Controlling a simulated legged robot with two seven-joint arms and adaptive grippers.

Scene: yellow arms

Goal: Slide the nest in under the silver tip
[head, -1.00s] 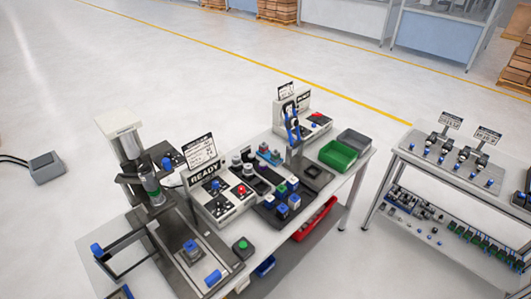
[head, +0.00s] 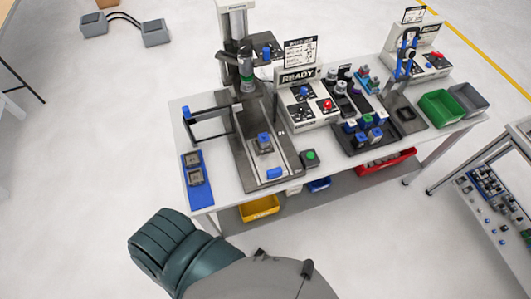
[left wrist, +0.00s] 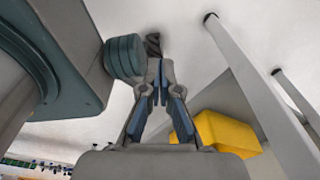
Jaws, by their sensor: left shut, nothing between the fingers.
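The nest (head: 264,145), a small grey block with a blue part on it, sits on the slide plate (head: 246,172) of the press at the left of the bench. A blue handle (head: 274,173) is at the plate's front end. The press head (head: 246,70), with a green ring, stands over the back of the plate. The silver tip below it is too small to make out clearly. The nest is in front of the head, not under it. My left gripper (left wrist: 160,92) is shut and empty in the left wrist view, below bench level near a yellow bin. My right gripper is not in view.
A black frame with a blue knob (head: 187,113) stands left of the plate. A blue tray (head: 196,180) lies at the bench's left end. A green button box (head: 310,158) is right of the plate. The yellow bin (left wrist: 222,134) and table legs (left wrist: 265,90) are near my left gripper.

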